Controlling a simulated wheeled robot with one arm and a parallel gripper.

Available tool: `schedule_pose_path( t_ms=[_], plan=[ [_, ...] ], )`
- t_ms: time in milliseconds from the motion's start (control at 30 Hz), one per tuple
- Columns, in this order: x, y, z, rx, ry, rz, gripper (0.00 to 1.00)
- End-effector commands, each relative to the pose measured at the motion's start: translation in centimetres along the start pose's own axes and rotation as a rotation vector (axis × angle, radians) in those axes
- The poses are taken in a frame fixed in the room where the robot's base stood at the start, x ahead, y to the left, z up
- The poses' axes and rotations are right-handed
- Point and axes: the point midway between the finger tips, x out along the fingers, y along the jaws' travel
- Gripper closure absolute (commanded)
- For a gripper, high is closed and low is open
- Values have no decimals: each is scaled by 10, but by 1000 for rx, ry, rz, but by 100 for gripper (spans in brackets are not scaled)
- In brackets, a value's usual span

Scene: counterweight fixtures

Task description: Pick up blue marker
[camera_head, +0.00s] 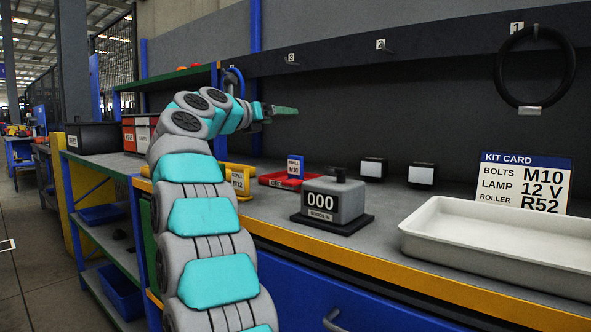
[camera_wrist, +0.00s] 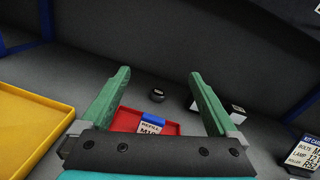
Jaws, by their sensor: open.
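No pen-like blue marker can be made out in either view. A small blue-topped card marked M10 (camera_head: 295,167) stands upright at a low red tray (camera_head: 275,181) on the bench. In the wrist view the blue-topped card (camera_wrist: 151,124) and red tray (camera_wrist: 127,118) show low between my fingers, partly hidden by the gripper body. My gripper (camera_head: 286,110) is raised well above the bench, near the back wall. In the wrist view my gripper (camera_wrist: 159,74) has its two green fingers spread, with nothing held between them.
A grey scale reading 000 (camera_head: 335,200) and white tray (camera_head: 480,243) stand to the right. Two dark blocks with white faces (camera_head: 373,168) sit behind. A yellow tray (camera_wrist: 30,125) is left in the wrist view. A small black round object (camera_wrist: 157,96) lies beyond the red tray.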

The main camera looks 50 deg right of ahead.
Motion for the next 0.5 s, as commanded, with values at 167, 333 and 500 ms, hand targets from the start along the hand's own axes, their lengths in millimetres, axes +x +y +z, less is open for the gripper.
schedule_pose_path(
  t_ms=[167, 333, 500],
  plan=[
    [16, -3, -66, 188, 251, -59, 5],
    [17, 1, -96, 259, 359, -78, 5],
    [29, 1, -106, 268, 377, -82, 5]
  ],
)
